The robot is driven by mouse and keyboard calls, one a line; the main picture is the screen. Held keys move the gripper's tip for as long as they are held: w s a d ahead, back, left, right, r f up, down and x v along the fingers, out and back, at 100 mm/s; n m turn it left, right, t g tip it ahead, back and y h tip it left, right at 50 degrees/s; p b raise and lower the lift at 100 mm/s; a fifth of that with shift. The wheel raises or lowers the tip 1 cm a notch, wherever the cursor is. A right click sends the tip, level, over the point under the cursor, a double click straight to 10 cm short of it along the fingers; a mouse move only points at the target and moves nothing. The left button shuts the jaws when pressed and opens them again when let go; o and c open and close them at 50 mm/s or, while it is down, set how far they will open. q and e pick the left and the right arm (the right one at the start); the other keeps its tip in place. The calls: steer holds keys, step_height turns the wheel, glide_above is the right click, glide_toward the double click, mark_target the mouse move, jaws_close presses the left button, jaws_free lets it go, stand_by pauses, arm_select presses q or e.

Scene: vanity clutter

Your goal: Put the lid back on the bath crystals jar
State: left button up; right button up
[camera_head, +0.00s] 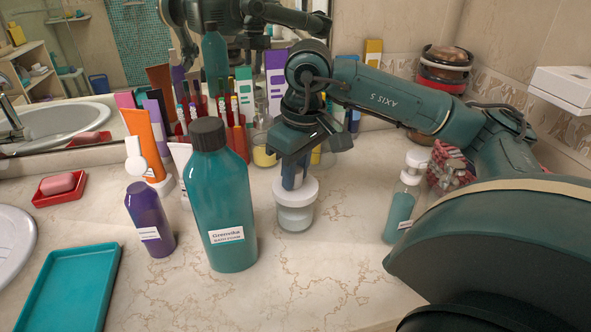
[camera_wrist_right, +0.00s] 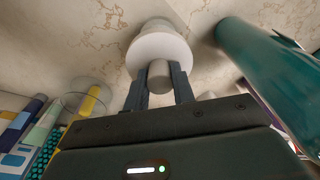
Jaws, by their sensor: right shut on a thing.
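My right gripper (camera_head: 293,176) points down over the bath crystals jar and is shut on the knob of the white round lid (camera_head: 296,189). In the right wrist view the grey knob (camera_wrist_right: 158,76) sits between the two fingers, with the lid's wide disc (camera_wrist_right: 160,48) beyond it. The jar (camera_head: 296,216), short and pale with whitish contents, stands upright on the counter directly below the lid. The lid looks roughly level and centred over the jar's mouth; I cannot tell whether it is fully seated. My left gripper is not in view.
A tall teal bath foam bottle (camera_head: 222,205) stands close left of the jar, with a purple bottle (camera_head: 150,220) beyond. A glass (camera_head: 263,145) and boxes crowd behind. A small teal bottle (camera_head: 402,200) stands right. The counter (camera_head: 310,285) in front is clear. A teal tray (camera_head: 70,290) lies left.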

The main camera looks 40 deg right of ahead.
stand_by(0.7)
steer(key=o, duration=1)
steer(key=shift+o, duration=0.5)
steer(key=o, duration=0.4)
steer(key=shift+r+p, duration=2.35)
steer(key=shift+r, duration=1.2)
